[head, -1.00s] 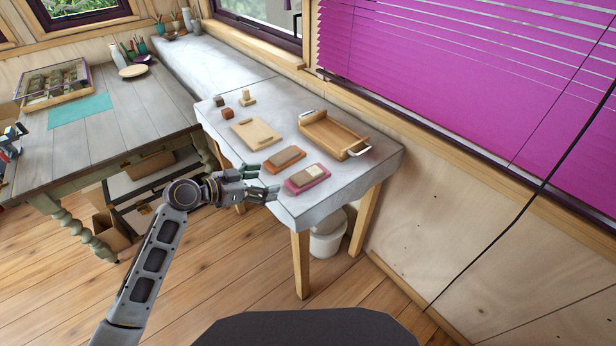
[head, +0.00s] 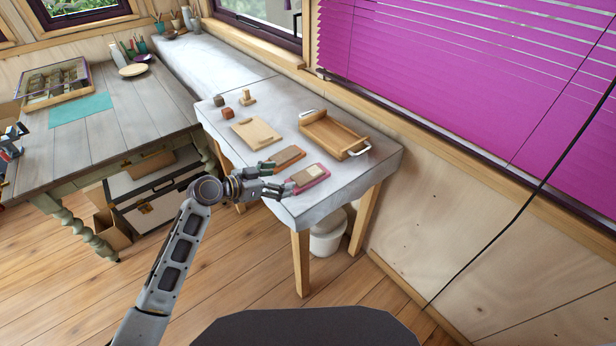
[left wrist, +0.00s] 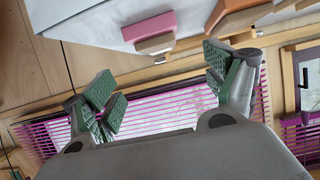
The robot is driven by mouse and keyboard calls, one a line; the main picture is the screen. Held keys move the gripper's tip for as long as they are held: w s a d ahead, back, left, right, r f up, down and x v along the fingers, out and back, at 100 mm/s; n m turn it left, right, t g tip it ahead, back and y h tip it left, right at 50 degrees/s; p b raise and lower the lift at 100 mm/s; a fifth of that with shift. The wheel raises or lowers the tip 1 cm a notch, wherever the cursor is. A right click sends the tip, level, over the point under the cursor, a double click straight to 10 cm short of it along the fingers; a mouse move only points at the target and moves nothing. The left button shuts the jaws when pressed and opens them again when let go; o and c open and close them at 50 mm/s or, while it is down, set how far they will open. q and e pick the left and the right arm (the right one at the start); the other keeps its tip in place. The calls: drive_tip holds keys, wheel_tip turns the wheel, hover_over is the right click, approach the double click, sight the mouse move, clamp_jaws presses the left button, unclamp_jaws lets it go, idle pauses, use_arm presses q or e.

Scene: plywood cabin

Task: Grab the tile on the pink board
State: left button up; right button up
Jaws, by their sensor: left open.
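The pink board (head: 322,179) lies near the front of the grey table. A brown tile (head: 303,177) lies on it, with a smaller pale piece (head: 316,171) at its right end. My left gripper (head: 282,178) is open and empty at the board's left end, its fingers apart. The near finger overlaps the board's left corner in the head view; I cannot tell whether it touches. In the left wrist view the open fingers (left wrist: 165,80) frame a gap, with the pink board (left wrist: 150,25) and the tile's edge (left wrist: 155,44) beyond. My right gripper is not in view.
An orange board (head: 298,152) with a brown tile (head: 284,158) lies just behind, close to my far finger. A wooden tray (head: 332,135) with metal handles, a pale board (head: 256,133) and small blocks stand farther back. The grey table's (head: 345,190) front right is clear.

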sight(301, 178)
use_arm(q)
drive_tip(key=shift+x, duration=1.7)
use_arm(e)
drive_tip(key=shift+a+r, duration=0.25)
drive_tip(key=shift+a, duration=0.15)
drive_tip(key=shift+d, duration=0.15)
use_arm(q)
drive_tip(key=shift+d+f, duration=0.1)
drive_tip(key=shift+w+d+f+p, duration=0.15)
drive_tip(key=shift+d+p, duration=0.05)
drive_tip(key=shift+p, duration=0.15)
drive_tip(key=shift+p+x, duration=0.35)
drive_tip(key=shift+x, duration=0.65)
drive_tip(key=shift+w+d+f, duration=0.55)
drive_tip(key=shift+d+f, duration=0.25)
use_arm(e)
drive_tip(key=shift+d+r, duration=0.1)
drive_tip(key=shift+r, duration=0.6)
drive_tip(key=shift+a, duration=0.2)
